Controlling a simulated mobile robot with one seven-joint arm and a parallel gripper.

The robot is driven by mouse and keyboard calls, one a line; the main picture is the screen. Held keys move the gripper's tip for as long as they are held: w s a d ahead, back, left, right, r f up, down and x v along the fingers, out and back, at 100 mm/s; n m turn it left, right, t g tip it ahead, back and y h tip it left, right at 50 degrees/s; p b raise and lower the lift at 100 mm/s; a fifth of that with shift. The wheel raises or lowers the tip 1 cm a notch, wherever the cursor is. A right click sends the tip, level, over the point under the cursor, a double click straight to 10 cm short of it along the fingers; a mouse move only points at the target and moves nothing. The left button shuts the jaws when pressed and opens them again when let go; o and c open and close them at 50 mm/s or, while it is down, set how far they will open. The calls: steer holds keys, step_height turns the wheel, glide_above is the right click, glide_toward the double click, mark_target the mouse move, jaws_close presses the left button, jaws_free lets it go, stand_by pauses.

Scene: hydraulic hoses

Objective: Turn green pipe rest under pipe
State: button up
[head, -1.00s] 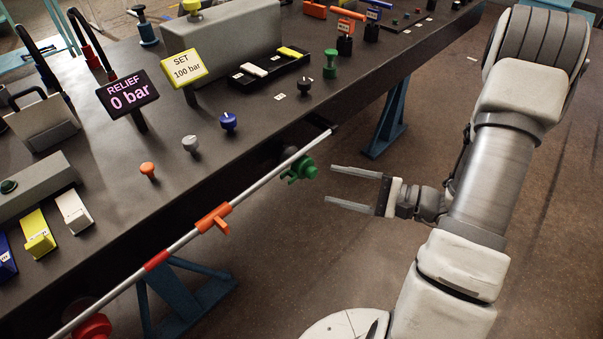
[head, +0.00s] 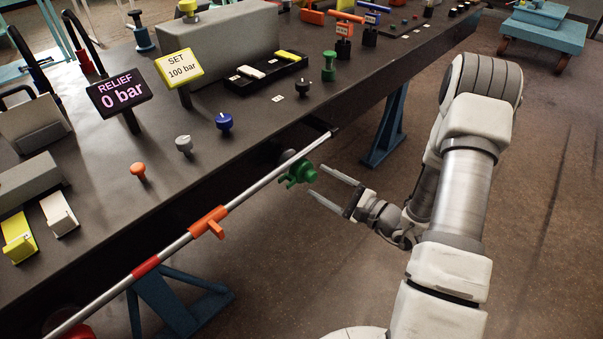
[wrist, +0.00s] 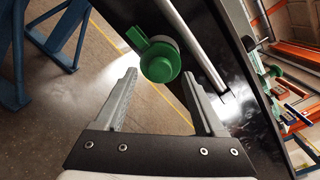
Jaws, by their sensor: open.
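The green pipe rest (head: 299,173) sits at the bench front, just below the far end of the silver pipe (head: 259,187). In the wrist view the green rest (wrist: 160,62) shows a round knob with a tab at its upper left, and the pipe (wrist: 190,40) passes beside it. My gripper (head: 327,187) is open, its fingers pointing at the green rest from the right. In the wrist view the rest lies ahead of and between the fingertips of my gripper (wrist: 163,82), and no finger visibly grips it. Whether a fingertip touches the rest I cannot tell.
The dark bench (head: 180,210) runs diagonally along the left, with its front edge close to the pipe. An orange clamp (head: 209,221) sits on the pipe nearer me. A blue bench leg (head: 388,125) stands behind the gripper.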

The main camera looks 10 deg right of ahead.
mark_target(302, 169)
steer(key=b+x, duration=0.1)
steer(key=x, duration=0.6)
jaws_close()
